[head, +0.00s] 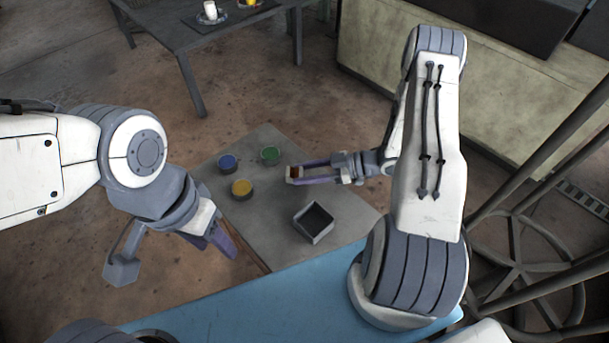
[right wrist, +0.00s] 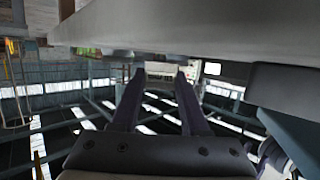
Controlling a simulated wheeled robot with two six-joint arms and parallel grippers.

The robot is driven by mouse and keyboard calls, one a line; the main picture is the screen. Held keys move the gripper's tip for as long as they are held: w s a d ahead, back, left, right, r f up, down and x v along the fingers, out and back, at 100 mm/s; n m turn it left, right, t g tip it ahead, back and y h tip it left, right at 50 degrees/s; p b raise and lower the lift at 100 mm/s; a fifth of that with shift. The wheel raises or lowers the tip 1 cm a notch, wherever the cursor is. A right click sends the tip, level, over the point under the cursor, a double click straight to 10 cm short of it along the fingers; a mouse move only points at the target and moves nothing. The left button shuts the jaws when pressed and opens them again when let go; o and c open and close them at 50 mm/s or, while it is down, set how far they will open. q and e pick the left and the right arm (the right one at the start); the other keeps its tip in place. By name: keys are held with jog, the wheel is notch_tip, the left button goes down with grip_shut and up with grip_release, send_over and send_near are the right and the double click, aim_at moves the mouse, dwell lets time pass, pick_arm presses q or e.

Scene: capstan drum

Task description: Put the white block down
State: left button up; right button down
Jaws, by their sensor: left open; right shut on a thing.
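My right gripper (head: 293,174) is over the grey table, shut on a small block (head: 294,172). In the head view the block shows a brown face and a pale edge; its white colour is not clear there. In the right wrist view the fingertips (right wrist: 160,75) have a pale patch between them, and I cannot tell block from background. Whether the block touches the table is unclear. My left gripper (head: 216,244) is open and empty by the table's near left edge.
Bare tabletop lies between the pots and the box. A dark table (head: 190,38) stands behind.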

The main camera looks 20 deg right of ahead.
jog(key=shift+f, duration=0.45)
jog(key=shift+f, duration=0.2)
jog(key=shift+c, duration=2)
grip_release()
